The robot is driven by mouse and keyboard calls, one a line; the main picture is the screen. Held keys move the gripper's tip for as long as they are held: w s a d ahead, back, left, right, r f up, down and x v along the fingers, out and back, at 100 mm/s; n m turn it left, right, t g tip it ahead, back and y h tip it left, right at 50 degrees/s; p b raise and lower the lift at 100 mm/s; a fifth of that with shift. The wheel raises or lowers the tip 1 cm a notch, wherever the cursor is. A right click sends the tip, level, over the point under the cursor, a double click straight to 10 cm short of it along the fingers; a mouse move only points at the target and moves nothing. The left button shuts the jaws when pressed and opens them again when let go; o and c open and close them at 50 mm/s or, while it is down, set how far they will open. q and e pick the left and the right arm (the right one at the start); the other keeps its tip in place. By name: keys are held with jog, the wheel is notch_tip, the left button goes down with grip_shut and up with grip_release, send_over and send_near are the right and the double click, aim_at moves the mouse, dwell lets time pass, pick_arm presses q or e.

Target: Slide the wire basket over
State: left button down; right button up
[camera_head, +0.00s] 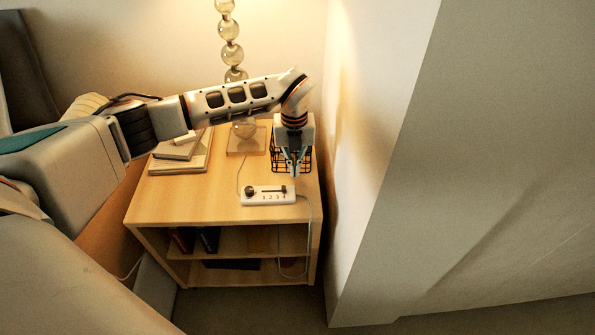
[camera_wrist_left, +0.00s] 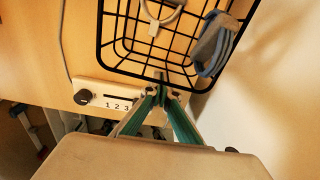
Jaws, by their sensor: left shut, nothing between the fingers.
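The black wire basket (camera_head: 306,158) stands on the wooden nightstand top (camera_head: 225,190), near its right edge by the wall. In the left wrist view the basket (camera_wrist_left: 100,28) fills the upper middle. A grey-blue folded item (camera_wrist_left: 212,45) and a pale ring with a tag (camera_wrist_left: 160,17) show in it. My left gripper (camera_head: 295,174) points down at the basket's near side and hides part of it. In the left wrist view its fingertips (camera_wrist_left: 161,90) are together and empty, at the basket's near rim. I cannot tell whether they touch it. My right gripper is not in view.
A white control box (camera_head: 268,195) with a knob, slider and cable lies just in front of the basket. A glass-ball lamp (camera_head: 231,53) stands behind, left of the basket. Books (camera_head: 180,160) lie at the left. The wall (camera_head: 375,130) is close on the right.

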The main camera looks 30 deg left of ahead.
pick_arm(q)
jog(key=shift+w+a, duration=0.15)
jog(key=shift+w, duration=0.05)
jog(key=shift+w+r, duration=0.1)
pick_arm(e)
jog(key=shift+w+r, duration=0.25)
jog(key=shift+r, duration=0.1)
pick_arm(q)
jog(key=shift+w+a, duration=0.1)
jog(key=shift+w+a, duration=0.15)
jog(key=shift+w, duration=0.15)
jog(key=w+a, duration=0.1)
jog(key=w+a+b, duration=0.1)
jog(key=w, duration=0.1)
jog(key=shift+w+a+f, duration=0.1)
jog(key=shift+w+f, duration=0.1)
jog(key=shift+w, duration=0.05)
jog(key=shift+w+a+r, duration=0.1)
jog(key=shift+w+a, duration=0.25)
jog(key=shift+w, duration=0.2)
jog(key=shift+w+a+r, duration=0.1)
jog(key=shift+w+a, duration=0.2)
jog(key=shift+w, duration=0.2)
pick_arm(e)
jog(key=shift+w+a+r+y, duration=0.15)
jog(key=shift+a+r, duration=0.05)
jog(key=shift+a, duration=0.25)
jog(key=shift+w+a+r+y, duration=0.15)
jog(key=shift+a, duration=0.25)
